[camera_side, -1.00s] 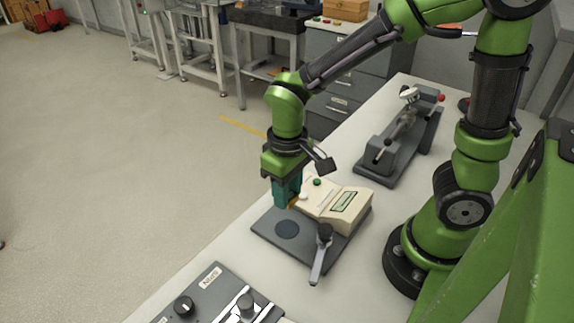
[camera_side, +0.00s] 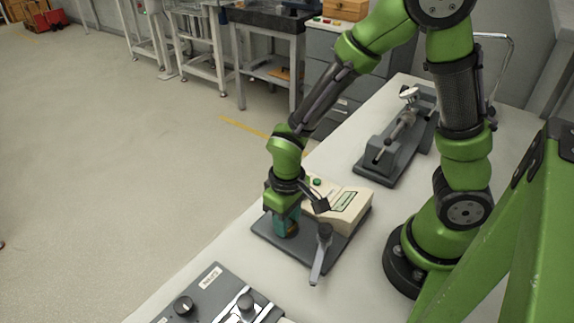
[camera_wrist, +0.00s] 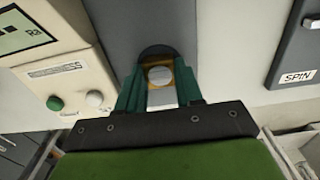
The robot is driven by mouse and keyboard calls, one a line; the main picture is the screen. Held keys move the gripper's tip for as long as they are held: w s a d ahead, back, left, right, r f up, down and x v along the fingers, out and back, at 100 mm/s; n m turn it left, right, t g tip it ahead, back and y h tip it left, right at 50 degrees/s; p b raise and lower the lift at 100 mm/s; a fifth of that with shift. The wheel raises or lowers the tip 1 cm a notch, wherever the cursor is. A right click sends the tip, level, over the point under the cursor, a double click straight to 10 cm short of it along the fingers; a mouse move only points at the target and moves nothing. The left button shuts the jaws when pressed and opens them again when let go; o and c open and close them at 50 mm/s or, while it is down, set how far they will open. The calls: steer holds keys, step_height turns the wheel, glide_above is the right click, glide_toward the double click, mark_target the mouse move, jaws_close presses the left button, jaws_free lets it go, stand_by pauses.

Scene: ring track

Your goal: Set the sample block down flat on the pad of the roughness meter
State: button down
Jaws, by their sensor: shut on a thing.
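The roughness meter has a cream housing (camera_side: 345,208) with a display and buttons, and a flat dark grey base plate (camera_side: 334,243). My gripper (camera_side: 287,229) points straight down, low over the plate. In the wrist view its teal fingers (camera_wrist: 160,88) are shut on the sample block (camera_wrist: 161,91), an orange-brown piece with a pale round spot. The dark round pad (camera_wrist: 156,50) shows just past the block's edge, so the block is over it and covers part of it. I cannot tell whether the block touches the pad. In the side view the gripper hides the pad.
A grey clamp fixture (camera_side: 397,140) stands farther back. A dark panel with knobs (camera_side: 210,300) is at the front left. Bare bench lies between.

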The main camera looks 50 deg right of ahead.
steer(key=c, duration=0.7)
jaws_free()
steer(key=shift+c, duration=0.2)
steer(key=shift+r, duration=0.1)
steer(key=s+d+r+m+t+y, duration=0.1)
steer(key=s+d+r+m+t, duration=0.1)
steer(key=r, duration=0.9)
steer(key=s+d+r+m+t+y, duration=0.1)
steer(key=d+r+t, duration=0.3)
steer(key=r, duration=0.7)
steer(key=shift+s+r+m+t, duration=0.25)
steer(key=shift+s+m+t, duration=0.25)
steer(key=shift+s+t, duration=0.15)
steer(key=shift+d, duration=0.1)
